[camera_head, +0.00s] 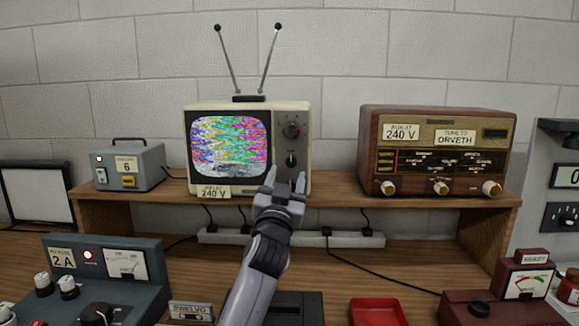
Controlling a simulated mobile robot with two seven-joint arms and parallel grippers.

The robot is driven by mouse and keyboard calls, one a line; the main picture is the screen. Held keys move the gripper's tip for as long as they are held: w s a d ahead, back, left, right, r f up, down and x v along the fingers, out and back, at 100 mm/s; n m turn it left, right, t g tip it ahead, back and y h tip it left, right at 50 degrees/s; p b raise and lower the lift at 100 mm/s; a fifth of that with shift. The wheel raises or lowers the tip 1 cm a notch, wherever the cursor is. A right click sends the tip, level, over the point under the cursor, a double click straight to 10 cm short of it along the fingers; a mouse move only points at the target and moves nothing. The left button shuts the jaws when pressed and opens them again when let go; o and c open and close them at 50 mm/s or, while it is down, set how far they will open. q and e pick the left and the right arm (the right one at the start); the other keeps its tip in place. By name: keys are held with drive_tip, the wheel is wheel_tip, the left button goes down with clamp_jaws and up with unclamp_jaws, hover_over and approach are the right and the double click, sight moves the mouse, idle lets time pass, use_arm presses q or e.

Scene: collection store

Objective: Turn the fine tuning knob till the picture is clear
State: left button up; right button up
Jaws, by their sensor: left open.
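A cream television (295,185) with two rod antennas stands on a wooden shelf. Its screen (230,146) shows jagged bands of coloured noise, not a clear picture. Two dark knobs sit on the panel right of the screen: an upper knob (291,130) and a lower knob (291,160). I cannot read which one is marked fine tuning. My left gripper (285,182) is open, its two fingers pointing up in front of the television's lower right part, just below the lower knob. Its fingers look empty. I cannot tell whether they touch the set. My right gripper is not in view.
A wooden radio (437,125) stands right on the shelf (340,190), a grey-green box (130,167) left. A white power strip (345,239) runs beneath. On the bench are a meter unit (140,290), a red tray (378,312) and a maroon meter unit (480,305).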

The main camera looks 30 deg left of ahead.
sight(290, 165)
use_arm(q)
drive_tip(key=shift+p+x, duration=0.3)
drive_tip(key=shift+x, duration=1.7)
drive_tip(key=shift+a, duration=0.1)
clamp_jaws()
